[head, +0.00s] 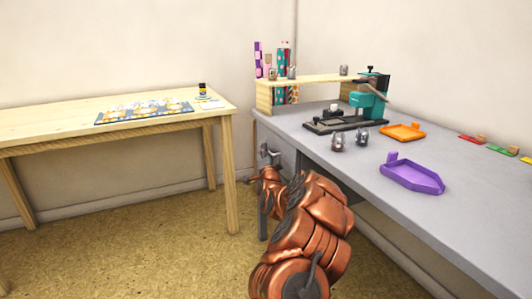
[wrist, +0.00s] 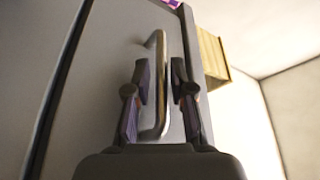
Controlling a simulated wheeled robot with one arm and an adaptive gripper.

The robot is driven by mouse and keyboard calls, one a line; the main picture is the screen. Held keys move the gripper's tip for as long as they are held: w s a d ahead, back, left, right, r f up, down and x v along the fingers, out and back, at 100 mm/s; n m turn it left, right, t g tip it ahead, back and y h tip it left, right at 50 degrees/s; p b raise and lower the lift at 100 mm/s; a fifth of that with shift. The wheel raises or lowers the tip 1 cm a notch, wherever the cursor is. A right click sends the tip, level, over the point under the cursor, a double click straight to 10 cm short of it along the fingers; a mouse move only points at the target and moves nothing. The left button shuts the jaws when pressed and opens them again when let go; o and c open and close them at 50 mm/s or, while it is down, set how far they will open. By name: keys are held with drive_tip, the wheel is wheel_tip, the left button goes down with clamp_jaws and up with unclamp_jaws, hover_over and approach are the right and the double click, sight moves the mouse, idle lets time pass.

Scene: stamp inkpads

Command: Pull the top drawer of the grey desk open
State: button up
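The grey desk (head: 345,148) stands at the right in the head view. Its drawer front (head: 287,152) faces left, mostly hidden behind my arm. In the wrist view the drawer front (wrist: 112,70) fills the left and middle, with a dark gap along its left edge. A metal bar handle (wrist: 161,85) runs along it. My gripper (wrist: 161,68) has one finger on each side of the handle. The fingers are apart and look open, with a narrow gap on the left; firm contact is not visible. In the head view my gripper (head: 268,156) is at the drawer front.
A wooden table (head: 60,122) with a patterned mat (head: 145,111) stands at the left. The desk top holds a teal press (head: 369,100), a purple tray (head: 411,178), an orange tray (head: 402,132) and a wooden shelf (head: 310,79). The floor (head: 180,235) left of the desk is clear.

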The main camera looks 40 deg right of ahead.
drive_tip(key=shift+w+d+r, duration=0.2)
drive_tip(key=shift+w+d, duration=0.2)
drive_tip(key=shift+w, duration=0.1)
clamp_jaws()
idle(0.4)
